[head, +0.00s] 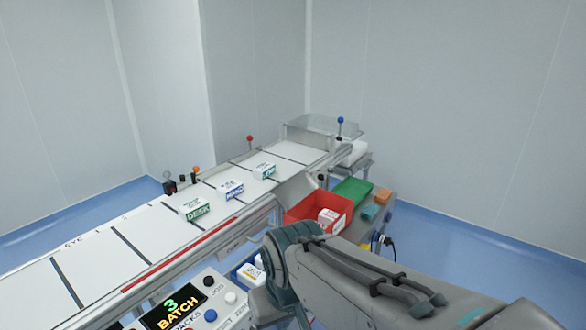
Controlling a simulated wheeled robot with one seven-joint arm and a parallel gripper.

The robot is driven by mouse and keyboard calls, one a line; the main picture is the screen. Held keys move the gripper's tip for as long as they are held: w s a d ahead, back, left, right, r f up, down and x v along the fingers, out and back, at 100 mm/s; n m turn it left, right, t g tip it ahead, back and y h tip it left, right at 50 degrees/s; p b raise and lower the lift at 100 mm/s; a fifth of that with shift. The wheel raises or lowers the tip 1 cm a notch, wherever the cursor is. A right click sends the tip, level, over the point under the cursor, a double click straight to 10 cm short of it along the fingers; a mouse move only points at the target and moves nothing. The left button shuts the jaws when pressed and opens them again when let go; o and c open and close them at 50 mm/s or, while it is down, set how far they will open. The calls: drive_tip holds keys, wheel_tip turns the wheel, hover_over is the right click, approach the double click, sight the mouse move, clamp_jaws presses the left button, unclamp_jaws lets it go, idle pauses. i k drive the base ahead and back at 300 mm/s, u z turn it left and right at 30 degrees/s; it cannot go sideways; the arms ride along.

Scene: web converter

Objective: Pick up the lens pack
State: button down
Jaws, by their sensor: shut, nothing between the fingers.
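Three small white packs stand apart on the white conveyor belt: a green-labelled pack (196,211) nearest me, a blue-labelled pack (232,189) in the middle, and a teal-labelled pack (264,171) farthest. Another white pack with red marks (328,217) sits in a red bin (301,210) beside the belt. A white pack with yellow print (252,272) lies in a blue bin, partly hidden by my arm. I cannot tell which is the lens pack. My arm reaches in from the lower right; its fingers do not show.
The conveyor (148,231) runs from lower left to a clear-covered end (322,125). A control box with a batch display (174,309) stands at lower left. A green bin (352,190) and orange and teal blocks are right of the red bin. Bare belt lies between packs.

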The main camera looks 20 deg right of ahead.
sight(264, 170)
drive_tip(key=z, duration=0.8)
drive_tip(key=k, duration=0.5)
drive_tip(key=z, duration=1.15)
drive_tip(key=i, duration=1.4)
drive_tip(key=u, duration=0.4)
drive_tip(key=i, duration=1.1)
drive_tip(key=u, duration=1.45)
drive_tip(key=i, duration=0.6)
drive_tip(key=u, duration=0.5)
